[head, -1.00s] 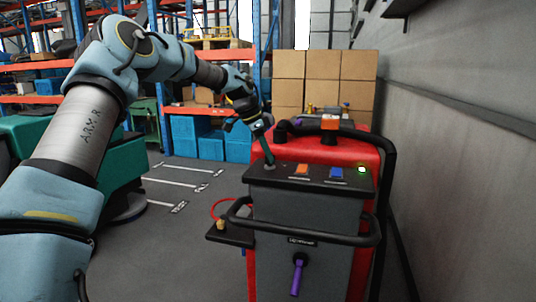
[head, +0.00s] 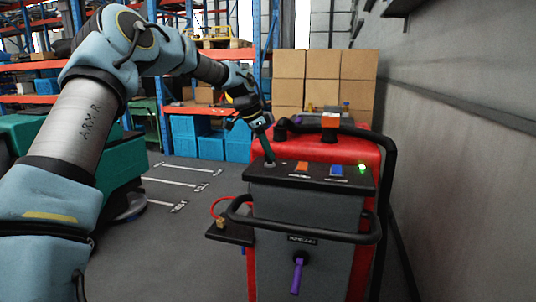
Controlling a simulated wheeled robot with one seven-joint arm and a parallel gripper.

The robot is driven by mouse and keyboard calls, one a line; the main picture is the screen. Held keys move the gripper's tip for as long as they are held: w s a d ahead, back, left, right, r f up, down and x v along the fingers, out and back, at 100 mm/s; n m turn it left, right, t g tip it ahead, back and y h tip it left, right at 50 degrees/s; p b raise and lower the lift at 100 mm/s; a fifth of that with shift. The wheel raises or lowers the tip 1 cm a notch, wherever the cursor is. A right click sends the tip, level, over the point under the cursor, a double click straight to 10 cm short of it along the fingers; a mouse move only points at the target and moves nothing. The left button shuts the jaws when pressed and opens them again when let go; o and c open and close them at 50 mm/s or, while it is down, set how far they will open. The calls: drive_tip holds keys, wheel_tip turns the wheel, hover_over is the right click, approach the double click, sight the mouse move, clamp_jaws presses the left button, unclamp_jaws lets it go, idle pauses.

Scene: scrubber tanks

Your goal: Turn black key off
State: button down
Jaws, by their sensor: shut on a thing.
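The scrubber machine (head: 317,230) stands at right centre, with a dark control panel (head: 320,180) on top. My gripper (head: 267,154) reaches down to the left end of this panel. It is shut on a small dark thing there, which I take to be the black key (head: 270,164); the fingers and the small size hide most of it, and I cannot tell which way it is turned. To its right on the panel are an orange switch (head: 302,167), a blue switch (head: 336,170) and a lit green light (head: 361,168).
A black handlebar (head: 310,234) crosses the machine's front, above a purple lever (head: 297,277). A side shelf (head: 229,234) juts out left. An orange-topped post (head: 330,122) and stacked boxes (head: 340,80) stand behind. A grey wall (head: 460,150) is close on the right.

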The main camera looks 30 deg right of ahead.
drive_tip(key=n+t+b, duration=0.1)
drive_tip(key=n, duration=0.1)
drive_tip(key=n+t+b, duration=0.1)
drive_tip(key=n+b, duration=0.1)
drive_tip(key=n, duration=0.1)
drive_tip(key=shift+s+d, duration=0.1)
drive_tip(key=shift+s, duration=0.1)
drive_tip(key=n+t, duration=0.1)
drive_tip(key=n, duration=0.1)
drive_tip(key=n+t+y+b, duration=0.1)
drive_tip(key=n, duration=0.2)
drive_tip(key=shift+n, duration=0.3)
drive_tip(key=shift+y, duration=0.3)
drive_tip(key=c, duration=0.9)
unclamp_jaws()
drive_tip(key=shift+o, duration=0.2)
drive_tip(key=b+v, duration=0.2)
drive_tip(key=v, duration=0.8)
drive_tip(key=shift+s+r, duration=0.15)
drive_tip(key=shift+r, duration=0.25)
